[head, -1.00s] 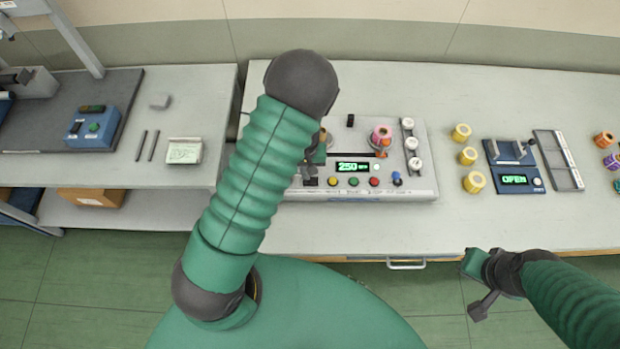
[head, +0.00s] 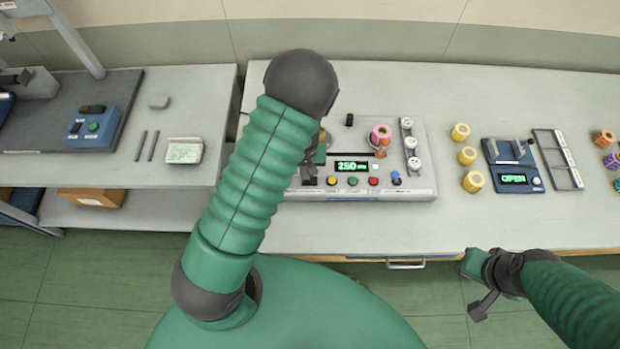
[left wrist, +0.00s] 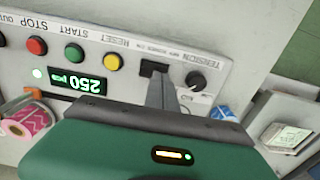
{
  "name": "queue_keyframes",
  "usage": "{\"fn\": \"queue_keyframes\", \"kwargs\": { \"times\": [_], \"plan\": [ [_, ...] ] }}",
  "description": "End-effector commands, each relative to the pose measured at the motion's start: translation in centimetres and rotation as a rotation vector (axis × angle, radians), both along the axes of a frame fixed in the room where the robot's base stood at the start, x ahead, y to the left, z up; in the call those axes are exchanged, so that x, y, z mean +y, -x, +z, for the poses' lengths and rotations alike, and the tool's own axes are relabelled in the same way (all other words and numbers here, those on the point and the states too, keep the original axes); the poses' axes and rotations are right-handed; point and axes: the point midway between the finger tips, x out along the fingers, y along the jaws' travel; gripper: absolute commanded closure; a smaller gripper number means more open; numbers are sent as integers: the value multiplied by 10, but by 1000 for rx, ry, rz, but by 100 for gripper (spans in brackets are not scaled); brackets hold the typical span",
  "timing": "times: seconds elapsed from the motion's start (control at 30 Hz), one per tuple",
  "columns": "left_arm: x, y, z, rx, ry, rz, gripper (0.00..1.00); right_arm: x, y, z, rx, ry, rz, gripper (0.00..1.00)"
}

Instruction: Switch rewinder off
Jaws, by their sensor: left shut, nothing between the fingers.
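The rewinder (head: 415,186) is a grey box on the bench with a lit green display (head: 352,166) reading 250. In the left wrist view its panel appears upside down, with a red stop button (left wrist: 37,46), green start button (left wrist: 74,53) and yellow reset button (left wrist: 112,62). A black switch (left wrist: 154,68) sits between reset and a dark tension knob (left wrist: 196,80). My left gripper (left wrist: 160,82) is shut and empty, its tips at the black switch; contact is unclear. My arm partly hides this gripper in the head view. My right gripper (head: 474,284) hangs before the bench; its jaw opening is unclear.
A pink roll (head: 381,134) and white rollers (head: 410,143) stand on the rewinder. Yellow rolls (head: 467,155) and a blue device (head: 514,178) reading OPEN are to the right. A blue button box (head: 90,126) is on the left bench. The bench front is clear.

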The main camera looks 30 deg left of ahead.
Motion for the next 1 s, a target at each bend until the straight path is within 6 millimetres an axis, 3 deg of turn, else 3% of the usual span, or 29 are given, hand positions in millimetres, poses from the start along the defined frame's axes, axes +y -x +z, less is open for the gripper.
{"fn": "queue_keyframes", "kwargs": {
  "times": [1.0],
  "plan": [
    [0,0,-13,0,0,0,100,0,0,-10,0,0,0,100]
  ]
}}
